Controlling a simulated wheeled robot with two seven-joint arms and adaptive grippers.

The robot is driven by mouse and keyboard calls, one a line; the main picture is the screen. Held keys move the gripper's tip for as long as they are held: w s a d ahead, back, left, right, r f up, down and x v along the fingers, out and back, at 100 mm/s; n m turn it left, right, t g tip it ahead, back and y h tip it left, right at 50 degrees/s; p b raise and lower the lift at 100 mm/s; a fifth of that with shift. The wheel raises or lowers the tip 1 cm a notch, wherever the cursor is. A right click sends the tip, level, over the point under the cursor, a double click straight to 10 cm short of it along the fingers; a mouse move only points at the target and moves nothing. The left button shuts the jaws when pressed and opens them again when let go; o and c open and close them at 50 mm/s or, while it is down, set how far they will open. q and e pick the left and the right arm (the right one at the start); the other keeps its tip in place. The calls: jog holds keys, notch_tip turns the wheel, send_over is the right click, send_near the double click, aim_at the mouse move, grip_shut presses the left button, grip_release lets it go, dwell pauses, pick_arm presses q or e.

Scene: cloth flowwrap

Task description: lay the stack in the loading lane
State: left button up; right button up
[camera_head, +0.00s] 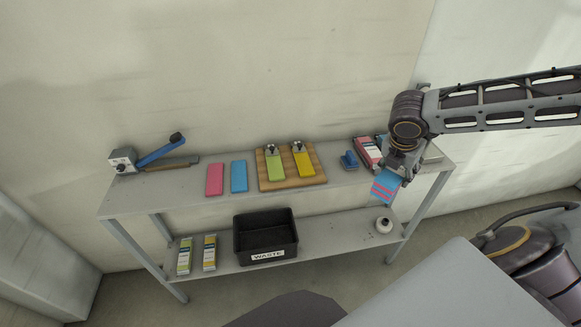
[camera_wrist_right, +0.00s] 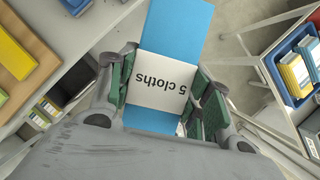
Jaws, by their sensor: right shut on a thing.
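My right gripper (camera_head: 390,168) is at the right end of the shelf table, in front of its edge. It is shut on a blue cloth stack (camera_head: 386,187), which shows pink stripes in the head view. In the right wrist view the gripper (camera_wrist_right: 165,100) has green pads on both sides of the stack (camera_wrist_right: 178,30). A white band (camera_wrist_right: 165,82) reading "5 cloths" wraps its middle. I cannot identify the loading lane in either view. My left gripper is not in view.
The table (camera_head: 185,186) carries a lever device (camera_head: 150,158), pink (camera_head: 214,180) and blue (camera_head: 239,176) slabs, a wooden board (camera_head: 291,181) and a pink box (camera_head: 368,153). Below are a waste bin (camera_head: 265,237) and a white roll (camera_head: 384,225). A blue crate (camera_wrist_right: 276,72) holds packs.

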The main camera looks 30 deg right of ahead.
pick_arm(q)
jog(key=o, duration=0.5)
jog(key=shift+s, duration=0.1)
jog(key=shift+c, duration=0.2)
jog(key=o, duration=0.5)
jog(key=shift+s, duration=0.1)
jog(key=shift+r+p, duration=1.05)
pick_arm(e)
jog(key=w+a+f+n+t+y, duration=0.1)
jog(key=w+n, duration=0.4)
jog(key=w, duration=0.7)
jog(key=w+a+f+n+t+y, duration=0.1)
jog(key=w+n, duration=0.5)
jog(key=w, duration=0.7)
jog(key=shift+w+a+f+t+y, duration=0.25)
jog(key=shift+a+f+t+y, duration=0.1)
jog(key=shift+t+y, duration=0.15)
